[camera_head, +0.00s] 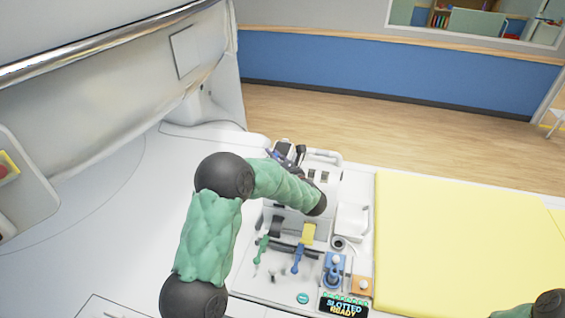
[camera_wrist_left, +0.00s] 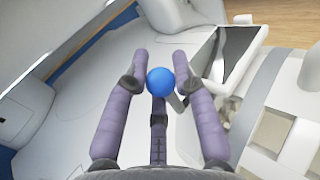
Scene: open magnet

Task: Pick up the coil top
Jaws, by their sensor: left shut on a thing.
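My left gripper (camera_wrist_left: 160,68) has purple-grey fingers closed around a blue ball (camera_wrist_left: 160,81) in the left wrist view. A grey stem runs from the ball. I cannot tell whether the ball belongs to the coil top. In the head view my left gripper (camera_head: 287,154) is at the far end of the white equipment panel, mostly hidden by its arm. White moulded housings (camera_head: 321,162), possibly part of the coil, stand beside it. My right gripper is out of view; only a bit of that arm shows at the lower right corner.
A yellow mat (camera_head: 465,245) lies to the right. The large white magnet housing (camera_head: 110,90) rises at left.

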